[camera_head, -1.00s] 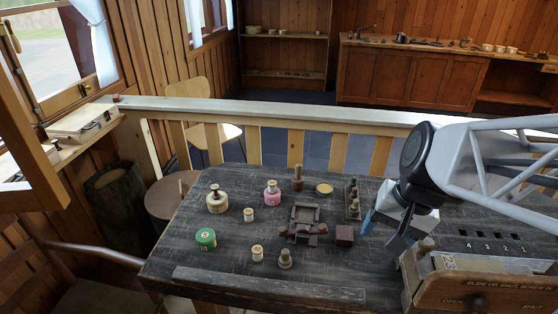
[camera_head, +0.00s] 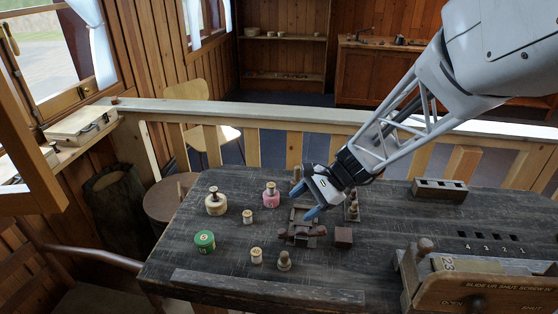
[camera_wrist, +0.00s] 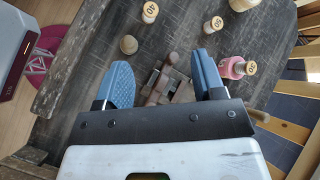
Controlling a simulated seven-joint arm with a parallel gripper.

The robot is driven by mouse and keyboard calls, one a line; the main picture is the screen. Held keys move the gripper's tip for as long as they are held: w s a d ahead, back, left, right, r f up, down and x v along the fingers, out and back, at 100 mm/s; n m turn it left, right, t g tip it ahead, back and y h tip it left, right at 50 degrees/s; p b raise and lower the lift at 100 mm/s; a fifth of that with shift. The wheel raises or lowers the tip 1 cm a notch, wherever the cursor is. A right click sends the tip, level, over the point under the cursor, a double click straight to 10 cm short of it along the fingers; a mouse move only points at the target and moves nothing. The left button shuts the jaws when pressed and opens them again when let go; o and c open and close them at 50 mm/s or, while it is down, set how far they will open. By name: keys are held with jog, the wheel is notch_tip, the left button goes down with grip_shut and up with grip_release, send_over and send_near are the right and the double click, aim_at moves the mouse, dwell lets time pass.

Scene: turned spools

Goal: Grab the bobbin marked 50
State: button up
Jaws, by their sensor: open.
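A small pale bobbin (camera_head: 248,216) stands upright left of the dark wooden frame; in the wrist view its top (camera_wrist: 216,22) seems to read 50, upside down. A similar bobbin (camera_head: 256,255) nearer the front seems to read 40 in the wrist view (camera_wrist: 150,10). A pink-wound bobbin (camera_head: 271,195) stands behind; its number in the wrist view (camera_wrist: 251,68) is hard to read. My gripper (camera_head: 305,200) is open and empty above the dark wooden frame, right of these bobbins and touching none of them.
The dark wooden frame (camera_head: 299,234) lies below my gripper. A green spool (camera_head: 205,241), a cream spool (camera_head: 215,204) and a plain turned piece (camera_head: 284,262) stand around. A brown block (camera_head: 343,236) is to the right. A slotted wooden box (camera_head: 440,190) stands at the back right.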

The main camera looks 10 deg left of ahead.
aim_at(247, 213)
jog(key=w+a+f+m+y, duration=0.1)
jog(key=w+a+f+m, duration=0.1)
jog(key=w+a+f, duration=0.1)
jog(key=w+a+f+m+y, duration=0.2)
jog(key=w+a+f, duration=0.2)
jog(key=f, duration=0.1)
jog(key=w+a+f+m+y, duration=0.1)
jog(key=w+a+f+m, duration=0.1)
jog(key=w+a+f, duration=0.1)
jog(key=shift+w+a+f+m+y, duration=0.2)
jog(key=shift+a+f, duration=0.15)
jog(key=shift+f, duration=0.15)
jog(key=shift+w+a+f+m+y, duration=0.1)
jog(key=shift+a+f+m, duration=0.15)
jog(key=shift+f, duration=0.2)
jog(key=shift+x, duration=1.35)
jog(key=shift+a+f, duration=0.1)
jog(key=shift+x, duration=2.45)
jog(key=shift+s+f, duration=0.1)
jog(key=shift+s, duration=0.05)
jog(key=c, duration=1)
